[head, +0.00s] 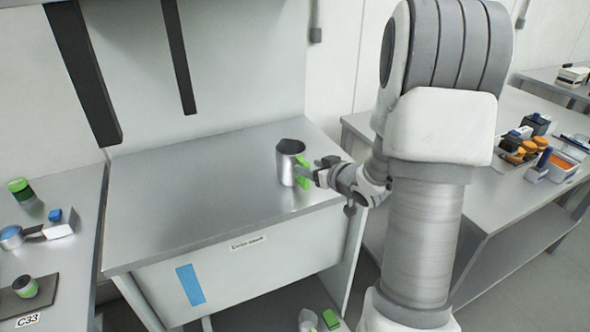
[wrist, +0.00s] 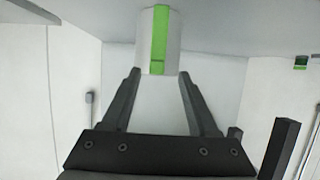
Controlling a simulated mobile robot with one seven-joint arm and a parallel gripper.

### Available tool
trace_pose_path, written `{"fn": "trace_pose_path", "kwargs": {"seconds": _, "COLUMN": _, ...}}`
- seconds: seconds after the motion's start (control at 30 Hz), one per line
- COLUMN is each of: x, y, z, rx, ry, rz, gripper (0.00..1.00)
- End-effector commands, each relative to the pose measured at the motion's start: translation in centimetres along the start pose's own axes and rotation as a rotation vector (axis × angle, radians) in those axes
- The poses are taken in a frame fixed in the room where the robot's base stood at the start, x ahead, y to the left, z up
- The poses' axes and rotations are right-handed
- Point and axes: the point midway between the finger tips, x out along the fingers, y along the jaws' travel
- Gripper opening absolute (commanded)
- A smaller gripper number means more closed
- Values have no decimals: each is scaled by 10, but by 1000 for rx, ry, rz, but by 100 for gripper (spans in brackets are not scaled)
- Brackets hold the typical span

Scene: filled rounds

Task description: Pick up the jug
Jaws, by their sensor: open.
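The jug (head: 286,164) is a silver metal pitcher with a dark opening and a green handle (head: 303,172). It stands upright near the right end of the metal table (head: 190,205), its handle facing right, toward my arm. My gripper (head: 309,174) is at the handle side of the jug, level with its body. In the wrist view the jug (wrist: 145,42) is straight ahead, its green handle stripe (wrist: 160,40) centred. The open gripper (wrist: 159,74) has one fingertip on each side of that line. I cannot tell whether the handle is between the fingertips.
The left counter (head: 75,255) holds a green-lidded jar (head: 22,190), a blue-and-silver cup (head: 12,237) and a small blue block (head: 55,215). The right table (head: 510,205) carries orange and blue items. The metal table is clear left of the jug.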

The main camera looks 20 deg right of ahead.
Motion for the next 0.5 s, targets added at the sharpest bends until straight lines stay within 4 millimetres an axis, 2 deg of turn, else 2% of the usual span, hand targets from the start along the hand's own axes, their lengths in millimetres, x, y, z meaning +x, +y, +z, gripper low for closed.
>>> {"fn": "trace_pose_path", "kwargs": {"seconds": 0.3, "x": 42, "y": 4, "z": 2, "rx": -1, "ry": -1, "rz": -2, "gripper": 60}}
{"fn": "trace_pose_path", "kwargs": {"seconds": 0.5, "x": 48, "y": 5, "z": 1, "rx": -2, "ry": 0, "rz": 0, "gripper": 60}}
